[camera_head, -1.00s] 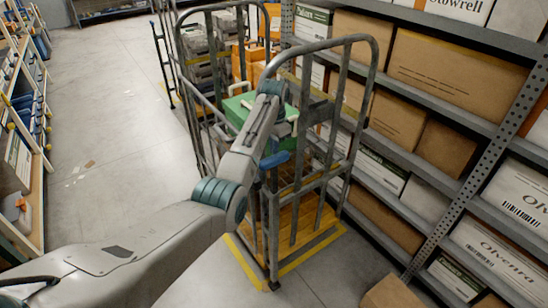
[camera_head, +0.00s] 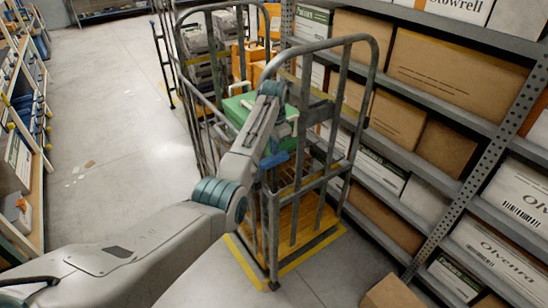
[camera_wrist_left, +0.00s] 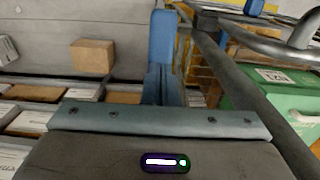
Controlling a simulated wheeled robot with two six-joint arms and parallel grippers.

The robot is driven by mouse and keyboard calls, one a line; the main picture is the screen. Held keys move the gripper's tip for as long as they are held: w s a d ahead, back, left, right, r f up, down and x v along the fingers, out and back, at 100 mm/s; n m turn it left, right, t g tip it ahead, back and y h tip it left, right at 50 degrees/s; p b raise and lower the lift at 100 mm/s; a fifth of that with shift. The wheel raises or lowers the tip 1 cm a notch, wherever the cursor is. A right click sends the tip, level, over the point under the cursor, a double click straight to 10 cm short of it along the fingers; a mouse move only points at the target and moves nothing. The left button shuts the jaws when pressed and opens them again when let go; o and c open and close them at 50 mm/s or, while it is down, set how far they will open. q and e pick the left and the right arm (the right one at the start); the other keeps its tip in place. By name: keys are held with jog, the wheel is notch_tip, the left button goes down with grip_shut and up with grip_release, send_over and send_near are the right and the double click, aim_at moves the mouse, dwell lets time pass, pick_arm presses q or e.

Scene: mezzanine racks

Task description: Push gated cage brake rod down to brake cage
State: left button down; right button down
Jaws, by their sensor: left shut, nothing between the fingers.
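The gated cage (camera_head: 376,62) is a grey tube frame with a yellow-orange base, standing in the middle of the head view. My left arm reaches across to its near end. My left gripper (camera_head: 275,160) has blue fingers and is low beside the cage's near corner post. I cannot make out the brake rod clearly. My right gripper is not in view.
A green crate (camera_head: 234,110) sits in the cage, with orange bins behind. A rack of cardboard boxes (camera_head: 455,72) stands close on the right. Another shelf (camera_head: 38,165) is at the left edge. A carton (camera_head: 392,294) lies at the bottom.

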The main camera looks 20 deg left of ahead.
aim_at(274, 163)
pick_arm(q)
jog(key=shift+f+b, duration=0.5)
jog(key=shift+f, duration=1.35)
jog(key=shift+f+b, duration=0.55)
jog(key=shift+f, duration=0.95)
notch_tip(274, 163, up, 3)
jog(key=p, duration=0.3)
jog(key=shift+r, duration=2.1)
